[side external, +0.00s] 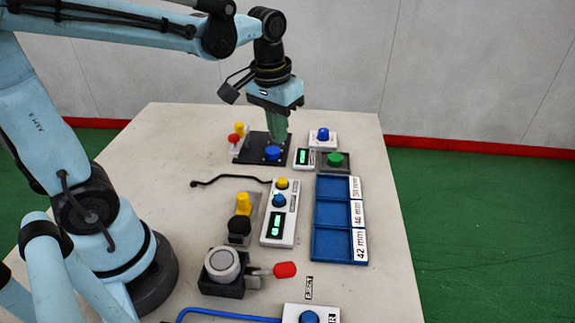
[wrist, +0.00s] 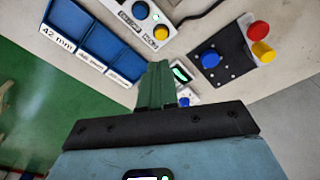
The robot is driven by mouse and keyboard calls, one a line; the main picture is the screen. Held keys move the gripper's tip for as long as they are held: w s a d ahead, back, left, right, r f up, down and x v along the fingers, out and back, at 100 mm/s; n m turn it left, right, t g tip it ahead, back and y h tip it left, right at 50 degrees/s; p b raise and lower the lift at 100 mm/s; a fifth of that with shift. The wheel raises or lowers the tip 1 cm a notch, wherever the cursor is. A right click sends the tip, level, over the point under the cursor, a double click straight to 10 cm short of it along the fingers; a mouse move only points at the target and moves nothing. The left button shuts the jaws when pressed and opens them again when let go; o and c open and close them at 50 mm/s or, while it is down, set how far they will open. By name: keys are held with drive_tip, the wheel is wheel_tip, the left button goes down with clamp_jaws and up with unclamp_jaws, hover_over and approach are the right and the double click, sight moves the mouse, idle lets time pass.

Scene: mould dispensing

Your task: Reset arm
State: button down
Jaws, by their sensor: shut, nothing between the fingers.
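My gripper (side external: 278,137) is at the far end of the table in the side external view, pointing down with its green fingers together and nothing between them. Its fingertips are over or just behind the blue button (side external: 272,153) on a black plate (side external: 247,157); I cannot tell whether they touch it. In the wrist view the closed fingers (wrist: 157,72) reach up at the centre, and the same blue button (wrist: 210,59) shows to their right, apart from them in the picture.
A blue tray (side external: 316,222) with labelled compartments lies to the right. Near it are a white control box (side external: 266,233), a green button (side external: 335,159), a small display (side external: 304,158) and a blue-topped button (side external: 323,134). A clamp with a red handle (side external: 285,270) stands nearer the front.

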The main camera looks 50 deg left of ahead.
drive_tip(key=shift+s+d+f+m+t, duration=0.15)
drive_tip(key=shift+s+m+t, duration=0.3)
drive_tip(key=shift+s+t, duration=0.45)
drive_tip(key=shift+s+d+m+t, duration=0.35)
drive_tip(key=shift+s+t, duration=0.35)
drive_tip(key=shift+t, duration=0.4)
drive_tip(key=shift+s+d+f+m+t, duration=0.15)
drive_tip(key=shift+s+m+t, duration=0.35)
drive_tip(key=shift+s+t, duration=0.4)
drive_tip(key=shift+w+r, duration=0.1)
drive_tip(key=shift+w, duration=0.05)
